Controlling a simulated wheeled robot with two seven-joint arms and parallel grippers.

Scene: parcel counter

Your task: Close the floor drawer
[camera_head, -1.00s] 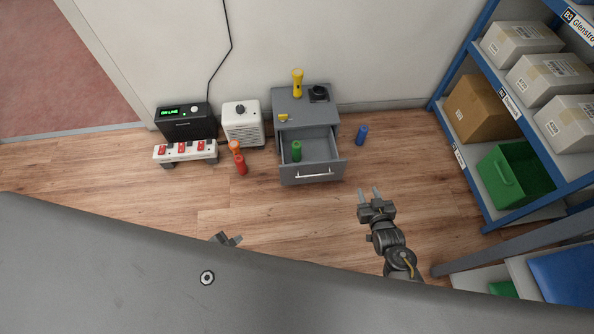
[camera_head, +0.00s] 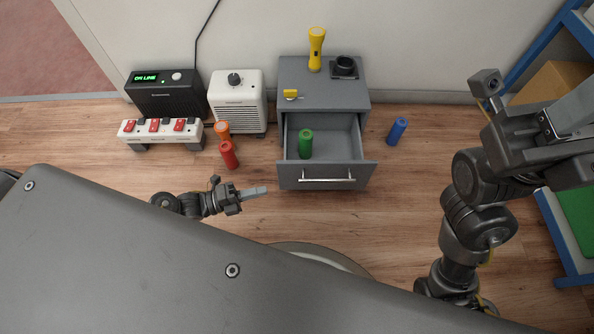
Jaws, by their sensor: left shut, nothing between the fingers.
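The floor drawer (camera_head: 318,184) is a grey drawer with a silver bar handle, pulled out of a small grey cabinet (camera_head: 339,94) against the wall. A green cylinder (camera_head: 305,143) stands inside it. My left gripper (camera_head: 264,191) is shut and empty, left of the drawer front and pointing right, with a visible gap to the drawer. My right arm is at the right of the view, large and close to the camera; the gripper's fingertips are not in view.
A yellow flashlight (camera_head: 316,50) and a black holder (camera_head: 344,67) are on the cabinet. A blue cylinder (camera_head: 397,131) stands right of it; red (camera_head: 228,155) and orange (camera_head: 222,130) ones stand left. A power strip (camera_head: 160,133), heater (camera_head: 238,98) and black box (camera_head: 166,92) line the wall.

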